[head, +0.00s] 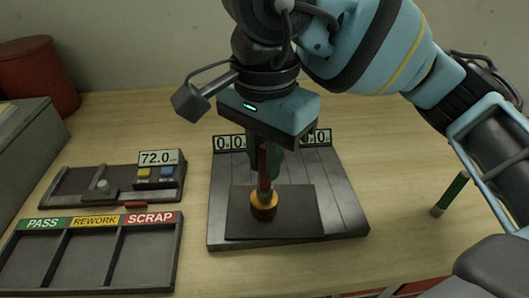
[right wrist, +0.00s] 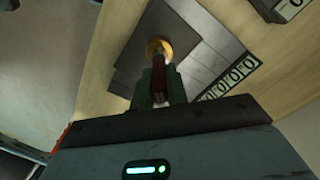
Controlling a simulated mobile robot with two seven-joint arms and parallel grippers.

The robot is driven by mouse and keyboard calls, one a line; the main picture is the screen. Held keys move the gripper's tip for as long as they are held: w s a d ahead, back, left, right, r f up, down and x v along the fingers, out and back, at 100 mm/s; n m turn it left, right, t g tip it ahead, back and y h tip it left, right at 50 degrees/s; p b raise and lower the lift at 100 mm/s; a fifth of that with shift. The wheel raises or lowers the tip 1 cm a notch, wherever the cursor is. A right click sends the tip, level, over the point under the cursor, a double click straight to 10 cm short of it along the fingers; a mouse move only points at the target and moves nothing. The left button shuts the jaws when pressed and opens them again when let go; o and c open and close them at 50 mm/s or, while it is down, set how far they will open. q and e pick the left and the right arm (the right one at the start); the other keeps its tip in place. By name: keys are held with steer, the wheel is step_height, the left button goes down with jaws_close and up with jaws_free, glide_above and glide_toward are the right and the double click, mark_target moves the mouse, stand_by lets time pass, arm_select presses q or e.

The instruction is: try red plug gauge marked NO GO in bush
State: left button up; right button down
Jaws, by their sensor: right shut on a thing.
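My right gripper (head: 264,160) is shut on a red plug gauge (head: 263,178), which points down. Below it is the brass-coloured bush (head: 264,208) on a dark square pad (head: 300,212). The gauge's lower end meets the top of the bush; I cannot tell whether it is inside the hole or only at its mouth. In the right wrist view the gripper (right wrist: 160,92) holds the gauge (right wrist: 158,70) in line with the bush (right wrist: 157,46). Any NO GO marking is not readable. My left gripper is not in view.
A grey plate (head: 334,185) with number displays bears the pad. A green gauge (head: 449,196) stands at right. A PASS/REWORK/SCRAP tray (head: 174,262) lies at front left, below a measuring device (head: 75,183) reading 72.0. A grey box (head: 30,150) and red drum (head: 40,75) stand far left.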

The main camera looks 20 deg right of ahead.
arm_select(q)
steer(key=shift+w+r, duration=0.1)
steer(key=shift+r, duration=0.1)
arm_select(e)
steer(key=shift+r, duration=0.25)
stand_by(0.4)
steer(key=shift+a, duration=0.1)
stand_by(1.0)
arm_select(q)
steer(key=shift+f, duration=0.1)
arm_select(e)
steer(key=shift+f, duration=0.25)
stand_by(1.2)
arm_select(q)
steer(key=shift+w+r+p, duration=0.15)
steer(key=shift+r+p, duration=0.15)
steer(key=shift+p, duration=0.1)
arm_select(e)
steer(key=shift+r, duration=0.45)
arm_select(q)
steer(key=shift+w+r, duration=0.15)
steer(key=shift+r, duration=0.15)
arm_select(e)
steer(key=shift+r, duration=0.35)
arm_select(q)
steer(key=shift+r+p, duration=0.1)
steer(key=shift+p, duration=0.2)
arm_select(e)
steer(key=shift+r, duration=0.1)
